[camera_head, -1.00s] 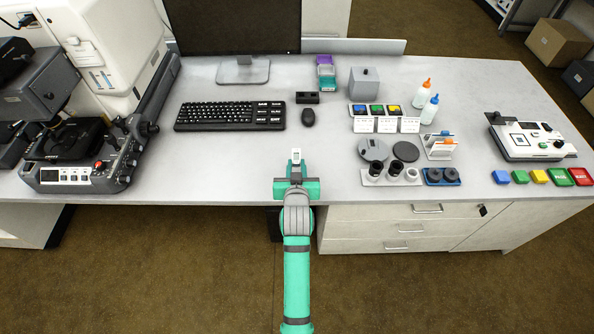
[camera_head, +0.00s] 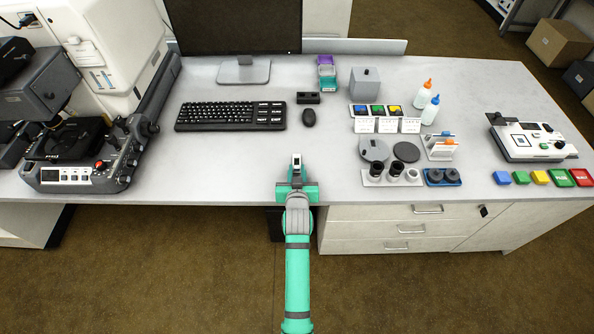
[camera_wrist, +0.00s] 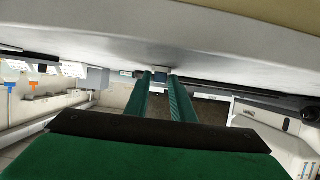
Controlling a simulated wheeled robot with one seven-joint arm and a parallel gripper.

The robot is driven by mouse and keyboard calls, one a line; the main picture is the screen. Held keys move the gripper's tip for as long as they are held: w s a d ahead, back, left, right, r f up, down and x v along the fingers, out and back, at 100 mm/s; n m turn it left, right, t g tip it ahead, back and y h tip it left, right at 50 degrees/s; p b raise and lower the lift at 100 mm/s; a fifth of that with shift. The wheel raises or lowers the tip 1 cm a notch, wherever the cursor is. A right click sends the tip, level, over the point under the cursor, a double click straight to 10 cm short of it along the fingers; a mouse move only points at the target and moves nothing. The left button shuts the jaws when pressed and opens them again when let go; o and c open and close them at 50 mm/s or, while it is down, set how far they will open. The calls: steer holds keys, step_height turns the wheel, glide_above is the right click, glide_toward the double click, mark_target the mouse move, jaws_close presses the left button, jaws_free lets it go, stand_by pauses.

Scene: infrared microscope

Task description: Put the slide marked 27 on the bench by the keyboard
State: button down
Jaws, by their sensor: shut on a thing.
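My gripper (camera_head: 297,178) is over the front part of the bench, to the right of and nearer than the keyboard (camera_head: 230,116). It is shut on a small slide (camera_head: 297,160) with a pale face, which points away from me towards the back of the bench. No number can be read on it. In the wrist view my gripper's two green fingers (camera_wrist: 160,82) reach forward, close together, with a small bluish-grey piece at their tips. I cannot tell whether the slide touches the bench.
The bench (camera_head: 240,165) is clear in front of the keyboard. A mouse (camera_head: 309,118) and a small black block (camera_head: 307,97) lie to its right. Slide racks, bottles and an eyepiece holder stand farther right. A microscope control unit (camera_head: 80,165) stands at left.

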steer(key=c, duration=1.5)
jaws_free()
steer(key=shift+s+r, duration=0.15)
steer(key=shift+s, duration=0.05)
steer(key=s+r+t, duration=0.1)
steer(key=s+r, duration=0.1)
steer(key=s, duration=3.6)
steer(key=shift+t, duration=0.4)
steer(key=s+r, duration=0.1)
steer(key=s, duration=0.2)
steer(key=s+r, duration=0.2)
steer(key=s, duration=0.1)
steer(key=s+r, duration=0.2)
steer(key=s, duration=0.1)
steer(key=shift+s+r, duration=0.25)
steer(key=shift+s, duration=0.1)
